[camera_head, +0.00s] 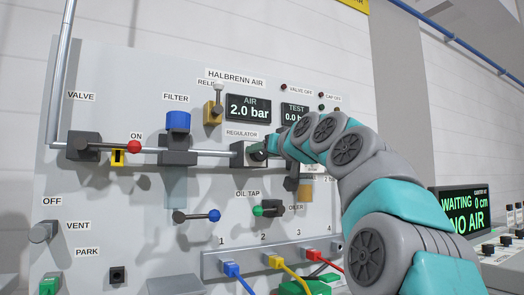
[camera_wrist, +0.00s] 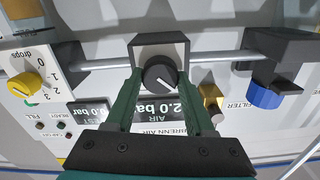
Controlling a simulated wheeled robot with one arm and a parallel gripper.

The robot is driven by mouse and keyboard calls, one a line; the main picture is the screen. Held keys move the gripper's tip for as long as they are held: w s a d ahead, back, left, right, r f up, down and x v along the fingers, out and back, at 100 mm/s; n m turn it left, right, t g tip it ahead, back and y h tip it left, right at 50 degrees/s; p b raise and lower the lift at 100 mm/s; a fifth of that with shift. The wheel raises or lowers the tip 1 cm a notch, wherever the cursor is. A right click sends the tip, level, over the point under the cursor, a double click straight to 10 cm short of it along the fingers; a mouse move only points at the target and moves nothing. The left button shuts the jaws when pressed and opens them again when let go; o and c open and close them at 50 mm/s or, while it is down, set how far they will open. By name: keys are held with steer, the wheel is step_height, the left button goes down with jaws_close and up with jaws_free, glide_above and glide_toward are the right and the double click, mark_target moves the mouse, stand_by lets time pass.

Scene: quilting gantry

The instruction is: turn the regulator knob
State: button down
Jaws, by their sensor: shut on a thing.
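The regulator knob (camera_wrist: 160,74) is a dark round knob with a white pointer line, on the front of a grey regulator block (camera_wrist: 172,45). In the wrist view, my gripper's (camera_wrist: 161,78) two green fingers stand on either side of the knob and are shut on it. In the head view, the regulator block (camera_head: 239,154) sits on the pipe below the REGULATOR label, and my gripper (camera_head: 262,149) reaches it from the right, hiding the knob. The AIR display (camera_head: 248,108) reads 2.0 bar.
A red-ended valve lever (camera_head: 134,147) and a blue-topped filter (camera_head: 178,122) are left on the panel. A brass relief fitting (camera_head: 214,112) is above the regulator. The oil tap (camera_head: 268,209) is below. A yellow drops dial (camera_wrist: 27,84) is beside the regulator. A screen (camera_head: 462,211) reads WAITING, NO AIR.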

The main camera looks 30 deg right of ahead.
steer(key=m, duration=1.9)
steer(key=shift+d+f+p, duration=0.2)
steer(key=shift+f+p, duration=0.1)
steer(key=m, duration=0.3)
steer(key=shift+m, duration=0.3)
steer(key=m, duration=0.3)
steer(key=shift+f+m, duration=0.1)
steer(key=shift+m, duration=0.2)
steer(key=shift+a+m, duration=0.15)
steer(key=shift+m, duration=1.75)
steer(key=shift+f, duration=0.1)
